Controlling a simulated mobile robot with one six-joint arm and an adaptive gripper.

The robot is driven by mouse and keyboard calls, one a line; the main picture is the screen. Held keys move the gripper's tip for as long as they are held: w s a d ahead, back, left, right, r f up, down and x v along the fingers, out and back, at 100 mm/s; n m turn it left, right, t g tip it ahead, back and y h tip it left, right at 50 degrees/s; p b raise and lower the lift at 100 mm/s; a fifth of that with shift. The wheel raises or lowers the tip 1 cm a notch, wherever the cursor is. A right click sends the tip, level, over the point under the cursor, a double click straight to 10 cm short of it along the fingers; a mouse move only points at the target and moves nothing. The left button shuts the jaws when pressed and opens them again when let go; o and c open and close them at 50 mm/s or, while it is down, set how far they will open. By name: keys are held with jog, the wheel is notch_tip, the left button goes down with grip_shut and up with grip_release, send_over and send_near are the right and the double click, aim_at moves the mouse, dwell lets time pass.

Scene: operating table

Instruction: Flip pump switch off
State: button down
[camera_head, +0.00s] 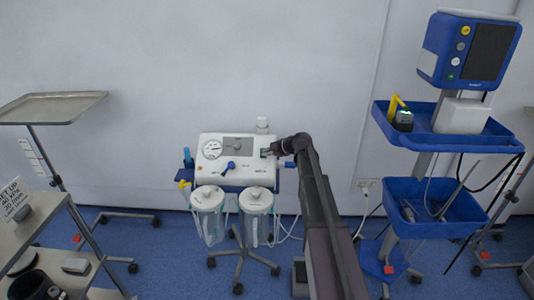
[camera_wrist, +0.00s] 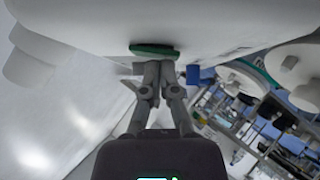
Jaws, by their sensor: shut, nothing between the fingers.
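The suction pump (camera_head: 237,172) is a white unit with a round gauge and a blue knob on its front, standing on a wheeled base. A green switch (camera_wrist: 153,50) shows on the white housing in the wrist view, just beyond my fingertips. My gripper (camera_wrist: 158,68) is shut and empty, with its tips at or very close to the switch; I cannot tell whether they touch. In the head view my gripper (camera_head: 272,150) is at the right end of the pump's front and hides most of the switch there. The switch's position cannot be made out.
Two clear canisters (camera_head: 207,215) (camera_head: 256,213) with white lids hang at the pump's front. A blue equipment cart (camera_head: 420,215) with a monitor stands to the right. A tray stand (camera_head: 50,108) and a grey shelf trolley (camera_head: 60,245) are at the left. The wall is close behind the pump.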

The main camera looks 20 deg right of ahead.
jog(key=r+p, duration=0.1)
jog(key=s+r+p, duration=0.1)
jog(key=r+p, duration=0.1)
jog(key=shift+s+a, duration=0.25)
jog(key=shift+a, duration=0.05)
jog(key=w+r+p+v, duration=0.1)
jog(key=p+v, duration=0.5)
jog(key=v, duration=0.4)
jog(key=shift+s+d+p, duration=0.2)
jog(key=shift+p, duration=0.15)
dwell(0.3)
jog(key=s+a+m+g+h+p, duration=0.2)
jog(key=s+a+m+g+p, duration=0.3)
jog(key=s+a+m, duration=0.55)
jog(key=s+a+m+g+h+p, duration=0.1)
jog(key=s+m+h+p, duration=0.1)
jog(key=s, duration=0.7)
jog(key=s+a+r+m+g+h+p, duration=0.1)
jog(key=s+a+m+g+h+p, duration=0.1)
jog(key=s+m, duration=0.3)
jog(key=s+h, duration=0.1)
jog(key=s, duration=0.3)
jog(key=shift+a+r+g+p, duration=0.2)
jog(key=shift+a+g+p, duration=0.05)
jog(key=shift+g+p, duration=0.05)
